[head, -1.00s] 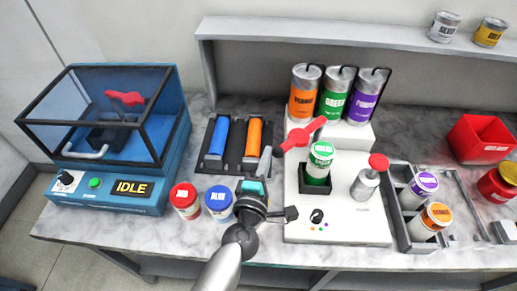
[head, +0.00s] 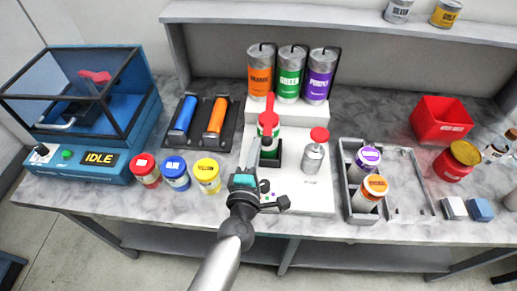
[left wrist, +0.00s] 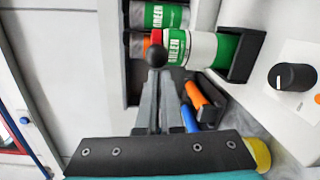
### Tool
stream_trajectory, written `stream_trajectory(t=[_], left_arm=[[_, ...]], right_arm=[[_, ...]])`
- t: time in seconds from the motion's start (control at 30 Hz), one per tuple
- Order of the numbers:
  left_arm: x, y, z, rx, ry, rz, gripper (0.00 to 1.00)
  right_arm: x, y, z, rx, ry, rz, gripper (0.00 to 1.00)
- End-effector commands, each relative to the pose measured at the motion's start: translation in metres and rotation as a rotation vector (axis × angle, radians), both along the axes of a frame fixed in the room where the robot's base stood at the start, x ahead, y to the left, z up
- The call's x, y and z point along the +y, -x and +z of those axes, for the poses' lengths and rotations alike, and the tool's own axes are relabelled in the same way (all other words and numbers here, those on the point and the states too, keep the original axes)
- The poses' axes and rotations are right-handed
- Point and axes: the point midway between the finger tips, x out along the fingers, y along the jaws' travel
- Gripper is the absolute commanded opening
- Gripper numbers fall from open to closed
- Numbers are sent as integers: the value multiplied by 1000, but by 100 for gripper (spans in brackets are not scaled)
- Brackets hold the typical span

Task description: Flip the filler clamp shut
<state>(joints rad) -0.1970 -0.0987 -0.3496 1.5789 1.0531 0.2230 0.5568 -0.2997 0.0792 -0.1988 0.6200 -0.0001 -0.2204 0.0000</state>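The filler clamp's red lever (head: 269,104) stands over the green jar (head: 269,148) in the head view, its red part covering the jar's top. The jar sits in a dark holder on the white filler base (head: 312,195). My left gripper (head: 253,148) is just left of and in front of the jar, fingers pointing away. In the left wrist view the fingers (left wrist: 158,82) lie close together and look shut. A dark ball (left wrist: 156,56) is at their tips beside the jar (left wrist: 190,45); whether they touch it I cannot tell. My right gripper is not in view.
Orange, green and purple cans (head: 290,73) stand behind. Red, blue and yellow jars (head: 207,176) are left of my gripper. A grey tray (head: 348,190) holds two jars at right.

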Motion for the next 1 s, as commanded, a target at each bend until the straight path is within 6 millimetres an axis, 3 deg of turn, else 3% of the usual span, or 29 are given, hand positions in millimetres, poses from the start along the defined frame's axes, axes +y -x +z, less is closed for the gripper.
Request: stream_trajectory(t=[0.03, 0.7, 0.87, 1.0], left_arm=[[-13, 2, 1, 2, 6, -29, 0], [-14, 3, 3, 0, 8, -30, 0], [-10, 19, 3, 3, 8, -27, 0], [-2, 45, 4, 5, 7, -21, 0]], right_arm=[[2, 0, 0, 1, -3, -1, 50], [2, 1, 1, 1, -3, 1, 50], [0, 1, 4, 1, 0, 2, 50], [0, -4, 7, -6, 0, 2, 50]])
